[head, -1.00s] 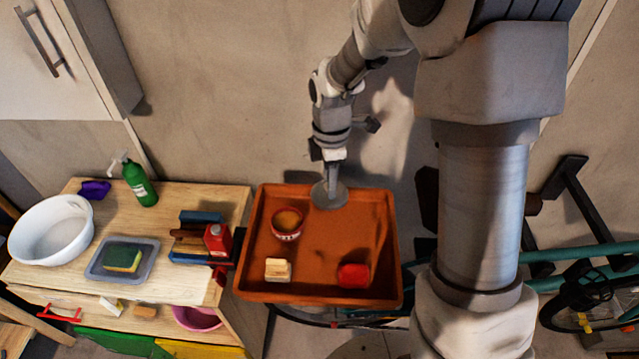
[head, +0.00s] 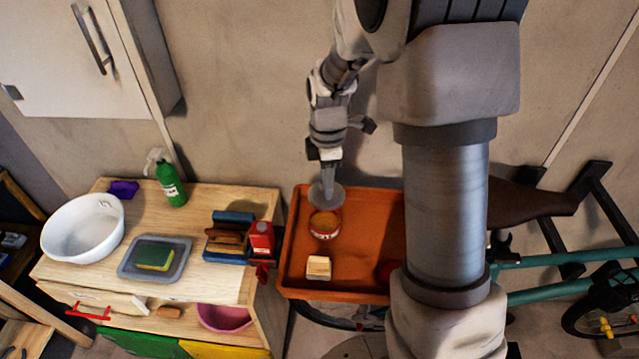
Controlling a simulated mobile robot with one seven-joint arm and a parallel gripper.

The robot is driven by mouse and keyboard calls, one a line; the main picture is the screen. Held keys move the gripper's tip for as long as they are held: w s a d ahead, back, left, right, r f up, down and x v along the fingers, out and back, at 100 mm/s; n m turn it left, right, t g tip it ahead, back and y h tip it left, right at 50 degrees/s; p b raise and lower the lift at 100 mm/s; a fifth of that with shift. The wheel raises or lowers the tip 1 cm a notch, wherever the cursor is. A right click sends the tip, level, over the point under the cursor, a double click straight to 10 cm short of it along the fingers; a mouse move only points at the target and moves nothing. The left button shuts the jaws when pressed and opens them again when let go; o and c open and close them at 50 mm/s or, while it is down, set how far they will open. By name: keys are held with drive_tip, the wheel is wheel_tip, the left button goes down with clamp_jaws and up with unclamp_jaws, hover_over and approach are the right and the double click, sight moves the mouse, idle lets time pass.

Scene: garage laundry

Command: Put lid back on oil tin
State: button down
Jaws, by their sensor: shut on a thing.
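The open oil tin (head: 325,233) is a small round red tin with a pale band and orange-brown contents. It stands upright in the orange tray (head: 289,278). A round grey lid (head: 324,197) hangs level from my gripper (head: 328,172), which is shut on it. The lid is just behind the tin in the picture and seems to overlap its far rim. I cannot tell how high above the tin it is.
A wooden block (head: 319,267) lies in the tray in front of the tin. A red object (head: 389,271) is partly hidden by my arm. Left of the tray, a wooden cabinet (head: 130,218) bears a white basin (head: 83,228), green spray bottle (head: 170,184) and red can (head: 262,240).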

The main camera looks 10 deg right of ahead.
sight(326, 202)
drive_tip(key=shift+a, duration=0.1)
drive_tip(key=shift+f+b, duration=2.3)
drive_tip(key=shift+f, duration=0.9)
drive_tip(key=shift+f+b, duration=0.15)
drive_tip(key=shift+b, duration=0.2)
drive_tip(key=shift+c, duration=0.2)
unclamp_jaws()
idle(0.4)
drive_tip(key=shift+r+p, duration=2.55)
drive_tip(key=shift+r, duration=0.95)
